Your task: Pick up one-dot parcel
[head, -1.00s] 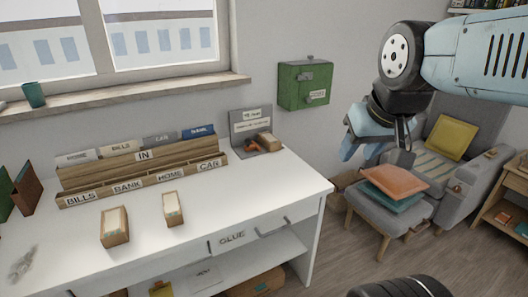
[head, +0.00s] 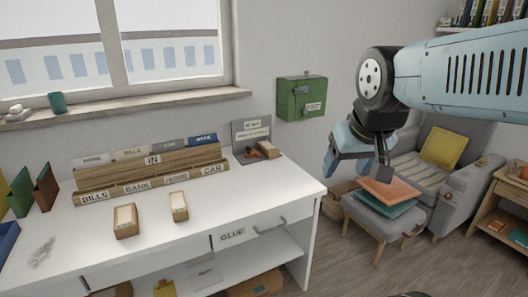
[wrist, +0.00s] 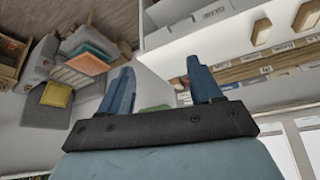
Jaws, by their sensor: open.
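I cannot make out dots on any parcel, so I cannot tell which one is the one-dot parcel. A small brown parcel-like block (head: 268,149) lies at a grey stand (head: 251,137) at the desk's back right corner. Two small brown boxes with pale tops, a left one (head: 125,220) and a right one (head: 179,207), stand on the white desk (head: 225,205). My gripper (head: 357,172) is open and empty, in the air to the right of the desk. In the wrist view its two fingers (wrist: 160,75) are spread with nothing between them.
A wooden sorter (head: 150,179) with labelled sections stands at the back of the desk. A green post box (head: 302,98) hangs on the wall. The desk's front right top is clear.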

